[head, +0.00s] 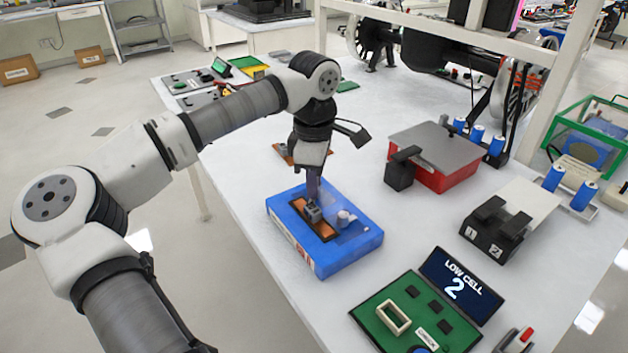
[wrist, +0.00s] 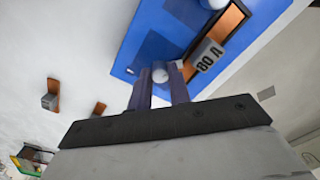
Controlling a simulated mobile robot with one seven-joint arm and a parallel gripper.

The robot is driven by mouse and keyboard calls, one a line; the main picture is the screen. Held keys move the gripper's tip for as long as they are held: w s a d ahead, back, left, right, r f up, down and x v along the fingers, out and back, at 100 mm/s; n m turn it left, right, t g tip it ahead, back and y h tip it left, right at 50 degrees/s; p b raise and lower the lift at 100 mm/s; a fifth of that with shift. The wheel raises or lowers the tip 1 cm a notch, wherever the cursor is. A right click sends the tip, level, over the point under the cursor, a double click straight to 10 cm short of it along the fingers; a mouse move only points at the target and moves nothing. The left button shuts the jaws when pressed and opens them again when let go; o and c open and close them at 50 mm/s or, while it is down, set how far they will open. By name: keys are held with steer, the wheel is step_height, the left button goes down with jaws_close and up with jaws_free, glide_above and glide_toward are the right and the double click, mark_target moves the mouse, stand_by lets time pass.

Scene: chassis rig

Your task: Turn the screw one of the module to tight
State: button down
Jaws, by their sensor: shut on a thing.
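The module is a blue box (head: 350,254) on the white table, with an orange strip (head: 293,216) set in its top. A grey block (head: 313,214), marked "80 A" in the wrist view (wrist: 206,56), sits on that strip. A pale upright cylinder (head: 343,218) stands on the module to the right of the block.
A red box with grey lid (head: 440,175) stands to the right. A black holder marked 1 and 2 (head: 492,238), a green board (head: 390,318) and a "LOW CELL 2" display (head: 460,285) lie nearer. Bare table surrounds the module.

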steer(key=m, duration=0.4)
steer(key=shift+m, duration=2.3)
steer(key=c, duration=1.3)
jaws_free()
steer(key=shift+r, duration=0.1)
step_height(320, 180, up, 14)
steer(key=shift+b, duration=0.3)
